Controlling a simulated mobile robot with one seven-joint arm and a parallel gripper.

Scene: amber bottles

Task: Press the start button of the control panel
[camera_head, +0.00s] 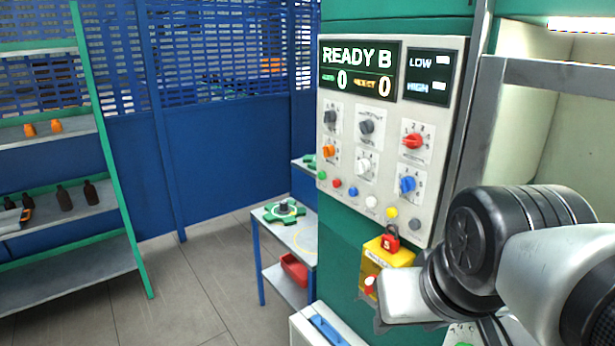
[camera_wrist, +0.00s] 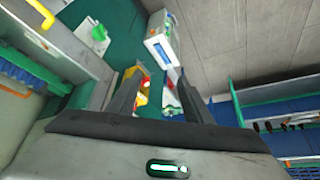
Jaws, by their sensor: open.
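The control panel (camera_head: 385,145) is a light board on a green cabinet. Its display (camera_head: 357,68) reads READY B, with two zeros below. A row of small buttons runs along the lower part: green (camera_head: 321,175), red (camera_head: 337,183), blue (camera_head: 352,191), white (camera_head: 371,201), yellow and grey. Their labels are too small to read, so I cannot tell which is marked start. My gripper (camera_wrist: 155,82) is open, with nothing held between its fingers. In the head view my arm is at lower right, below the panel and apart from the buttons; the fingertips are not clear there.
Below the panel is a yellow box (camera_head: 390,252) with a red padlock (camera_head: 390,238) and a red button (camera_head: 370,285), close to my gripper. Several knobs sit above the button row. A side table (camera_head: 300,238) and a bottle shelf (camera_head: 75,212) stand left, with free floor between.

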